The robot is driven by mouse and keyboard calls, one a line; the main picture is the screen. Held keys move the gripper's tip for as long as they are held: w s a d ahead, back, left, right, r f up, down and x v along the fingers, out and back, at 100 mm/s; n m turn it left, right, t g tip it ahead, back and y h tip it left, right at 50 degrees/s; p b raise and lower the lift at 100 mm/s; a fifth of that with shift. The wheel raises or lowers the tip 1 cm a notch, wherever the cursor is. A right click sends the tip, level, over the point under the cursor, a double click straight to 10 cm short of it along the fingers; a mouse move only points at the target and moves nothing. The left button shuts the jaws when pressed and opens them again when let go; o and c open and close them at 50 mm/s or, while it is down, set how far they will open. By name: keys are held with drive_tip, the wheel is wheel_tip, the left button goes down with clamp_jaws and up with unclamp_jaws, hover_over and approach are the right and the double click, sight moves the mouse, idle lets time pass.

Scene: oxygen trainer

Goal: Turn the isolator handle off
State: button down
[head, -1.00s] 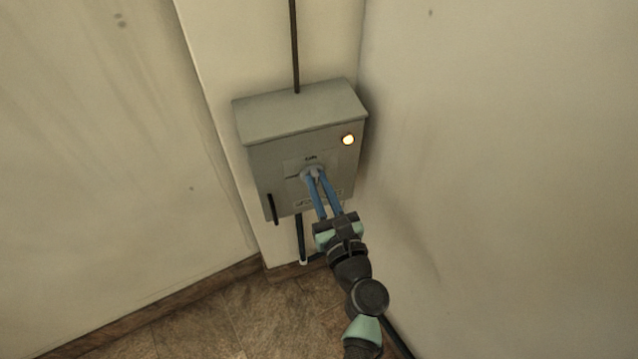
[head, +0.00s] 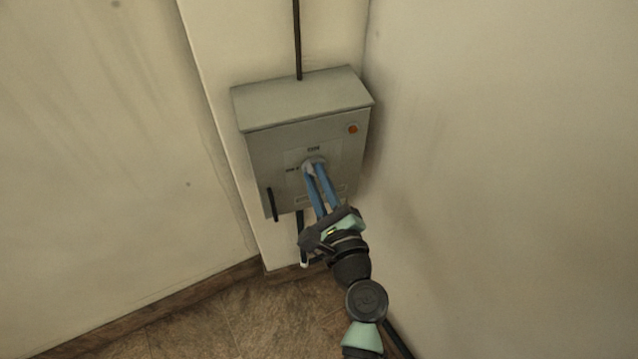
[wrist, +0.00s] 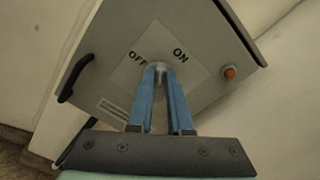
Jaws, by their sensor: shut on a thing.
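The grey isolator box (head: 255,150) is mounted on the wall pillar, and its front also fills much of the wrist view (wrist: 215,35). A pale plate on its front carries the words OFF and ON. The isolator handle (wrist: 158,68) is a small light-grey part on that plate, mostly hidden by the fingers. My gripper (head: 314,170) has its two blue fingers shut on the handle. The indicator lamp (head: 353,128) at the upper right of the box is a dull orange and unlit.
A black door handle (head: 274,204) sticks out at the lower left of the box. A dark conduit (head: 298,40) runs up the wall from its top. Walls stand close on both sides; the floor (head: 215,325) below looks clear.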

drive_tip(key=n+b, duration=0.2)
drive_tip(key=n, duration=0.1)
drive_tip(key=n+b, duration=0.2)
drive_tip(key=n, duration=0.2)
drive_tip(key=f+n+b, duration=0.1)
drive_tip(key=n+b, duration=0.2)
drive_tip(key=shift+a+f, duration=0.1)
drive_tip(key=shift+a, duration=0.15)
drive_tip(key=shift+n, duration=0.4)
drive_tip(key=c, duration=0.8)
unclamp_jaws()
drive_tip(key=shift+c, duration=0.2)
drive_tip(key=shift+s, duration=0.1)
drive_tip(key=b+v, duration=0.1)
drive_tip(key=v, duration=1.2)
